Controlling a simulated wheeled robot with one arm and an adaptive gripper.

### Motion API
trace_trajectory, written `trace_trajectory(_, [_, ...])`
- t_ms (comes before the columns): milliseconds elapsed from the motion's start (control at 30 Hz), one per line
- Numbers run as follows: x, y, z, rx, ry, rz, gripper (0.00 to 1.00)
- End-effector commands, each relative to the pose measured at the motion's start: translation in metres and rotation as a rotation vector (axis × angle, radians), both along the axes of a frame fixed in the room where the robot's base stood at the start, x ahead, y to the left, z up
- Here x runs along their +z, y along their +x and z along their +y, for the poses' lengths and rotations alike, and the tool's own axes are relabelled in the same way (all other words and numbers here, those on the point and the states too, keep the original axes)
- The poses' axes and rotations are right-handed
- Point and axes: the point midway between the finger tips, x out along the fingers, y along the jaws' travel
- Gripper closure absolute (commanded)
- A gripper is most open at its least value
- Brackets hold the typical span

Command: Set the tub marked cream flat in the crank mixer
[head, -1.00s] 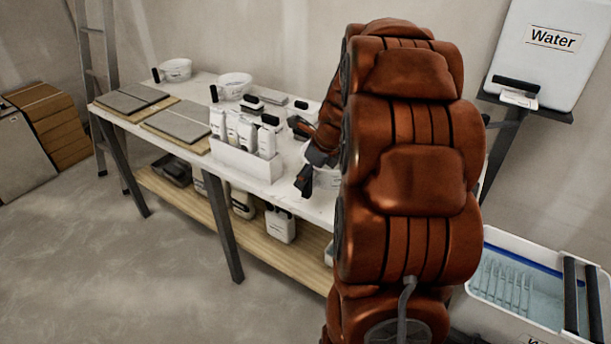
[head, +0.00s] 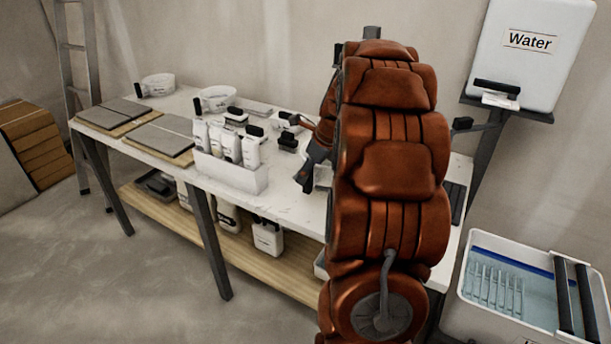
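My gripper (head: 308,176) is over the right part of the white table, mostly hidden behind my arm; a dark finger points down. A pale piece of something (head: 323,178) shows beside it, but I cannot tell whether it is a tub or whether it is held. Two white tubs with dark handles stand at the back of the table: one far left (head: 158,85) and one nearer the middle (head: 217,100). Their labels are too small to read, so I cannot tell which is marked cream. I cannot make out the crank mixer; my arm hides much of the table's right end.
A white caddy (head: 232,173) with several bottles stands at the table's front edge. Grey tiles (head: 165,135) lie on boards at left. A Water tank (head: 528,55) hangs at right above a wash tub (head: 480,322). Jugs (head: 267,238) stand on the lower shelf.

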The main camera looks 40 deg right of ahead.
Motion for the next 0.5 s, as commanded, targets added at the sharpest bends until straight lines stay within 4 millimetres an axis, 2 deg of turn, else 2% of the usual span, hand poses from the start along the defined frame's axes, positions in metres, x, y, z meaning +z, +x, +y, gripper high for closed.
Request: trace_trajectory(500, [-0.004,0.012,-0.038,-0.001,-0.004,-0.003,0.97])
